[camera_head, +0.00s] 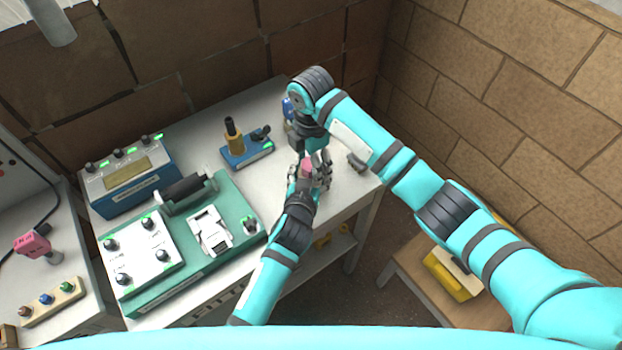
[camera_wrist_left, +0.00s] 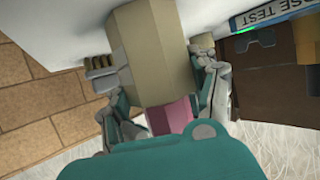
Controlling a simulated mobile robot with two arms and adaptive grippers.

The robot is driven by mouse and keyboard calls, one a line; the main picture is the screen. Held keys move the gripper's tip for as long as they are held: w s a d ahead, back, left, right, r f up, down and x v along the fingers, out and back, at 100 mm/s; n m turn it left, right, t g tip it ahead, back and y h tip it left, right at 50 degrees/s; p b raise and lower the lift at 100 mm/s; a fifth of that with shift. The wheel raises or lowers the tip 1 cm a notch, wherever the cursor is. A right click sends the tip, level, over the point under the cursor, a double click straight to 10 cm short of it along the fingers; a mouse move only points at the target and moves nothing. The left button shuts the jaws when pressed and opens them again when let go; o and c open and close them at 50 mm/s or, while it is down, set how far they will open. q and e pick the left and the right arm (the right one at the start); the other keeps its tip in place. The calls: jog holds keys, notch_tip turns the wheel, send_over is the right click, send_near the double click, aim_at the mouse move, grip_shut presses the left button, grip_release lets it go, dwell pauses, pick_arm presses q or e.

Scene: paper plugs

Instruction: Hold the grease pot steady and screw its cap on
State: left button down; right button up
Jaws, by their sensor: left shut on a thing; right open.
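A small pink piece (camera_head: 306,169) sits between my two grippers at the table's right part. My left gripper (camera_head: 309,177) is shut, coming from below in the head view. In the left wrist view, the pink piece (camera_wrist_left: 171,116) shows near the palm, against a khaki many-sided body (camera_wrist_left: 155,62). Fingers stand on both sides. I cannot tell which of these is the grease pot and which is its cap, or whether they are screwed together. My right gripper (camera_head: 316,162) is open and close over the same spot; its fingers overlap the left ones and hide the contact.
A blue tester with an amber cylinder (camera_head: 236,139) stands left of my grippers. A green fixture (camera_head: 183,245) and a blue meter box (camera_head: 128,180) fill the table's left. A dark ribbed piece (camera_head: 357,163) lies near the right edge. Bare tabletop (camera_head: 345,190) shows there.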

jog(key=shift+f, duration=0.1)
jog(key=c, duration=1.2)
jog(key=m, duration=0.5)
jog(key=shift+c, duration=0.2)
jog(key=m, duration=0.5)
jog(key=o, duration=1.3)
jog(key=shift+r, duration=2.3)
jog(key=shift+c, duration=0.3)
